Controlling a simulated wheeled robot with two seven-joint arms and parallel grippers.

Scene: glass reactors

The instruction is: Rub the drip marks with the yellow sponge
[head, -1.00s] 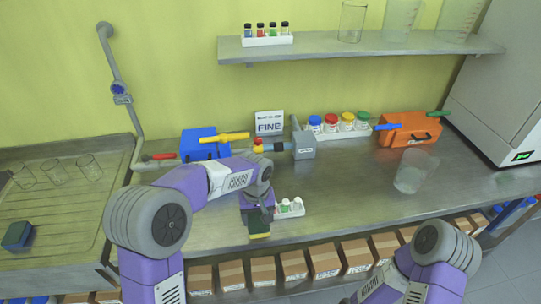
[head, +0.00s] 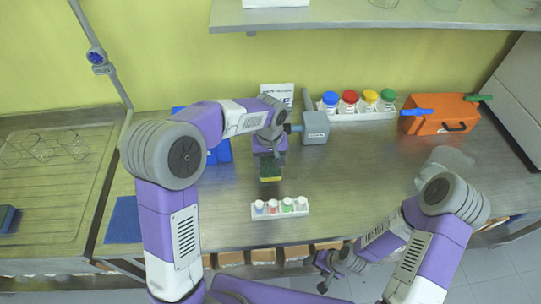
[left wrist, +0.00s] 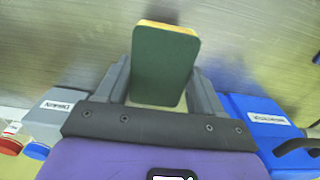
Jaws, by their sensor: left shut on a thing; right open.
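The yellow sponge (head: 270,179) has a dark green scouring face. My left gripper (head: 269,158) is shut on it and holds it over the metal bench (head: 345,185), behind the small vial rack. I cannot tell whether the sponge touches the bench. In the left wrist view the sponge (left wrist: 163,65) sits between the fingers, its green face towards the camera and a yellow edge at the top. I cannot make out drip marks in either view. My right gripper (head: 325,268) is open and empty in front of the bench edge.
A white rack (head: 280,213) of small vials stands near the front edge. A grey valve block (head: 315,130), a rack of colour-lidded jars (head: 358,113) and an orange box (head: 440,117) line the back. A glass beaker (head: 448,163) stands right. A blue cloth (head: 123,220) lies left.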

